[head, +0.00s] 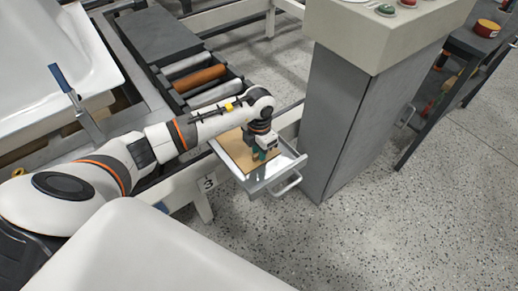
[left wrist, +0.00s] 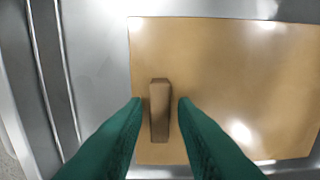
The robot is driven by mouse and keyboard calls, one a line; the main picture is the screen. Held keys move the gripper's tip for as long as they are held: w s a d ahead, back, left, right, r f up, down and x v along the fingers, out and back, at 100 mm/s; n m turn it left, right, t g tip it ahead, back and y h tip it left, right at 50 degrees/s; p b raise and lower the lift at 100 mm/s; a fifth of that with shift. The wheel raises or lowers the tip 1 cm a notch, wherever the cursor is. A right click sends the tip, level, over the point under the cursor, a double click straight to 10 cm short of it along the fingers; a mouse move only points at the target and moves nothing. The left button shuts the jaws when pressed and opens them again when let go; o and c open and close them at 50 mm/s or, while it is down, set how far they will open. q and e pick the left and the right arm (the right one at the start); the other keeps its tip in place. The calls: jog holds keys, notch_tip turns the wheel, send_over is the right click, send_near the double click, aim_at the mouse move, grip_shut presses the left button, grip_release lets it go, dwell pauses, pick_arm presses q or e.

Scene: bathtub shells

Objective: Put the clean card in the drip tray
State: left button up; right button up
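The clean card, a plain tan sheet (head: 236,152), lies flat in the grey metal drip tray (head: 256,187). In the left wrist view the card (left wrist: 240,80) fills much of the tray floor (left wrist: 98,60), and a raised brown grip block (left wrist: 159,112) stands on it. My left gripper (head: 264,156) points down over the card. Its green fingers (left wrist: 160,105) are on either side of the block, with a narrow gap showing on each side, so it is open. My right gripper is in neither view.
The tray has a pull handle (head: 287,185) at its front, close to a grey pedestal (head: 350,130) with buttons on top. A roller conveyor (head: 200,77) is behind. White tub shells (head: 60,60) are at left and in front.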

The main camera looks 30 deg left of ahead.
pick_arm(q)
jog(key=shift+o, duration=0.6)
jog(key=shift+r, duration=0.1)
